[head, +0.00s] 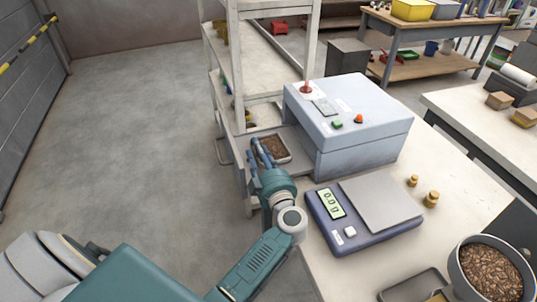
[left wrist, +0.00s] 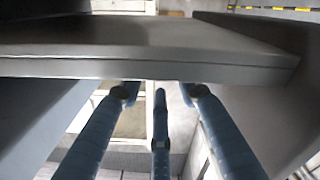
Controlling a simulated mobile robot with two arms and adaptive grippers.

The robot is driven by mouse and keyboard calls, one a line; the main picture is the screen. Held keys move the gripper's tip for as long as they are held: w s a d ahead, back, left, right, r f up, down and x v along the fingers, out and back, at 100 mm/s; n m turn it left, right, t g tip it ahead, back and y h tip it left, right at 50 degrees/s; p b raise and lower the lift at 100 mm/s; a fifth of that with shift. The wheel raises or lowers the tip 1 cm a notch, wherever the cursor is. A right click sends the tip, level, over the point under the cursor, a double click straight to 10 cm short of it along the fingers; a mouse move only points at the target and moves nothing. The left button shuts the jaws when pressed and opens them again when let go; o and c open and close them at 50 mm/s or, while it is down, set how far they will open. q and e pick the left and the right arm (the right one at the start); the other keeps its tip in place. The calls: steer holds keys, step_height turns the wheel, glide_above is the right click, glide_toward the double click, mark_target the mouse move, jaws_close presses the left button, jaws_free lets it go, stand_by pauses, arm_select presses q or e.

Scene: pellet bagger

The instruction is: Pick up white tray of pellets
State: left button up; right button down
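Contact is unclear. My right gripper is out of view.
The machine (head: 350,120) stands right of the tray. A scale (head: 340,240) and small brass weights (head: 431,199) lie on the bench. A bowl of pellets (head: 455,275) is at lower right. A shelf rack (head: 235,70) stands behind. Floor at left is clear.

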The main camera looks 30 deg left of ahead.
arm_select(q)
steer(key=shift+x, duration=1)
steer(key=shift+c, duration=0.5)
jaws_close()
